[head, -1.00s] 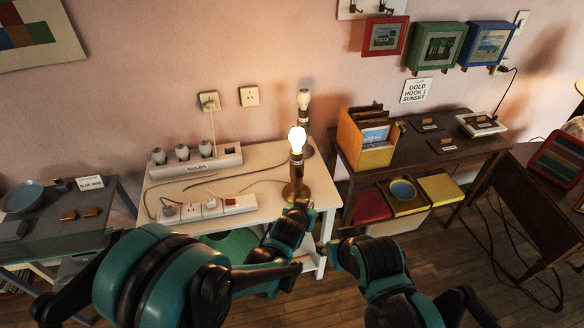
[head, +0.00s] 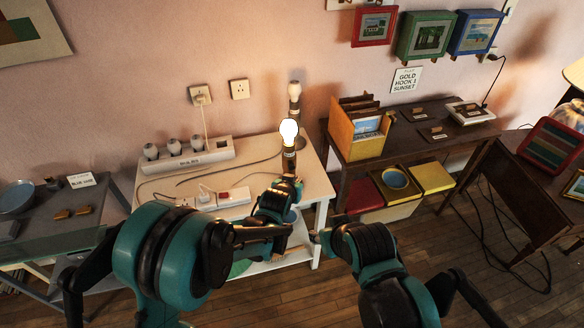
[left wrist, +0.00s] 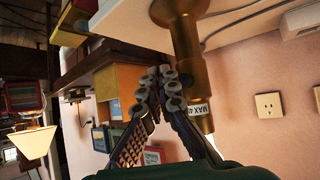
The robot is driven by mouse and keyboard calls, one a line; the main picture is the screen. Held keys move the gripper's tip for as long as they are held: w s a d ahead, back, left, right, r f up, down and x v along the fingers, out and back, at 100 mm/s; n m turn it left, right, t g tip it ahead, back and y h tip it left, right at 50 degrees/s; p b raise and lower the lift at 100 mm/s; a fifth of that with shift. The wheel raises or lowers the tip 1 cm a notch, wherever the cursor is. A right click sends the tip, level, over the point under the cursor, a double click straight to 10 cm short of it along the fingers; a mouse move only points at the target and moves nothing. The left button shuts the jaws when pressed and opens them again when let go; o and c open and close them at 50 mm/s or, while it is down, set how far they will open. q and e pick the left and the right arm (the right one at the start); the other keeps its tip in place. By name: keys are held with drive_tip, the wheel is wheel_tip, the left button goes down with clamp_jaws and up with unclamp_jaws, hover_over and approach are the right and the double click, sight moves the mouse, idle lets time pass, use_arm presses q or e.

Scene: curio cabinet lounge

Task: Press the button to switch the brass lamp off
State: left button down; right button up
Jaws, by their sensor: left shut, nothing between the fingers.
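The brass lamp (head: 289,158) stands upright near the right end of the white table (head: 318,187); its bulb (head: 288,130) glows. My left gripper (head: 292,183) is shut and empty, right in front of the lamp's lower part, and hides its base. In the left wrist view, the lamp's brass stem (left wrist: 189,50) appears upside down, close beside my left fingertips (left wrist: 170,82). I cannot tell whether they touch it.
A second lamp with an unlit bulb (head: 294,88) stands right behind. A bulb rack (head: 190,157) and a power strip (head: 222,197) with cords lie to the left on the table. A dark side table (head: 428,140) with a yellow card box (head: 355,140) stands to the right.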

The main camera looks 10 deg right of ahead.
sight(293, 170)
use_arm(q)
drive_tip(key=shift+w, duration=1.2)
drive_tip(key=shift+w, duration=0.15)
idle(0.5)
drive_tip(key=shift+w, duration=0.3)
drive_tip(key=shift+w+a, duration=0.1)
drive_tip(key=shift+w, duration=0.55)
idle(0.8)
drive_tip(key=shift+s, duration=0.15)
idle(0.4)
drive_tip(key=shift+s+b, duration=0.4)
drive_tip(key=shift+s, duration=0.55)
drive_tip(key=shift+s, duration=0.1)
drive_tip(key=shift+s+b, duration=0.3)
drive_tip(key=shift+s, duration=2.1)
